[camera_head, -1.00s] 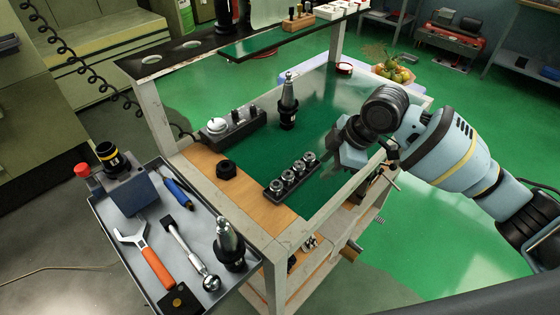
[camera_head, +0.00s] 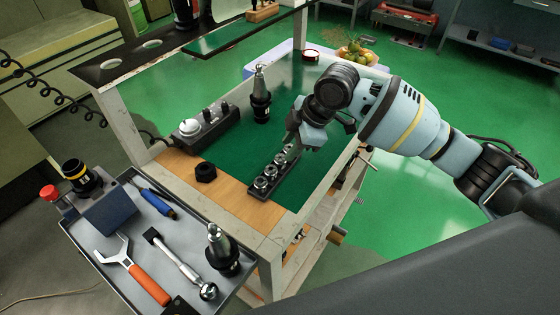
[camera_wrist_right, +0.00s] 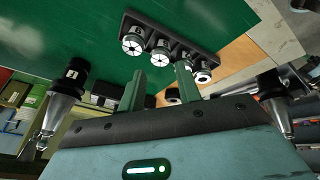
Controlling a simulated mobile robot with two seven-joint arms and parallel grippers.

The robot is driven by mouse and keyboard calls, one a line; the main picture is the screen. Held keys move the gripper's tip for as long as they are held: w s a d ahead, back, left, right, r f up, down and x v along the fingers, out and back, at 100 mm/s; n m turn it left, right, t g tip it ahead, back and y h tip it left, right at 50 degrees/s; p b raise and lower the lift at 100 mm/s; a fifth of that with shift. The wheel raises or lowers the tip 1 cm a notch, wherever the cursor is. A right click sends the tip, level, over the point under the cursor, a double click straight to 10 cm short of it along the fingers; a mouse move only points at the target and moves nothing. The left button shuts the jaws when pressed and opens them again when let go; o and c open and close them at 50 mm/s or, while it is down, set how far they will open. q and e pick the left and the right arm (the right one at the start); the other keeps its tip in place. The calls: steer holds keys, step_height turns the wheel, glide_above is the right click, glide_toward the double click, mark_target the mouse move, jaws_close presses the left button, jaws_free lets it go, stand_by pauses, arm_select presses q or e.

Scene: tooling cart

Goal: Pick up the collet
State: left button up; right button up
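Several silver collets (camera_head: 271,170) stand in a row in a black rack (camera_head: 257,190) on the cart's worktop. In the right wrist view the rack (camera_wrist_right: 215,62) shows with its collets, one collet (camera_wrist_right: 160,54) lying in line with the gap between my fingers. My right gripper (camera_head: 292,148) is at the far end of the rack, close above it, and hides part of the far collets in the head view. In the right wrist view its two fingers (camera_wrist_right: 160,80) are apart with nothing held; whether they touch a collet I cannot tell. My left gripper is not in view.
A tapered tool holder (camera_head: 261,97) stands behind the rack. A grey block with fittings (camera_head: 205,128) and a black nut (camera_head: 205,172) are to its left. A tray (camera_head: 110,272) with tools and another holder (camera_head: 222,250) is front left. A shelf (camera_head: 225,38) overhangs the back.

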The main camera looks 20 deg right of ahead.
mark_target(282, 158)
steer(key=shift+x, duration=2.55)
steer(key=shift+s+d, duration=0.1)
steer(key=c, duration=0.7)
step_height(282, 158, up, 10)
steer(key=shift+f, duration=0.1)
steer(key=shift+p, duration=0.35)
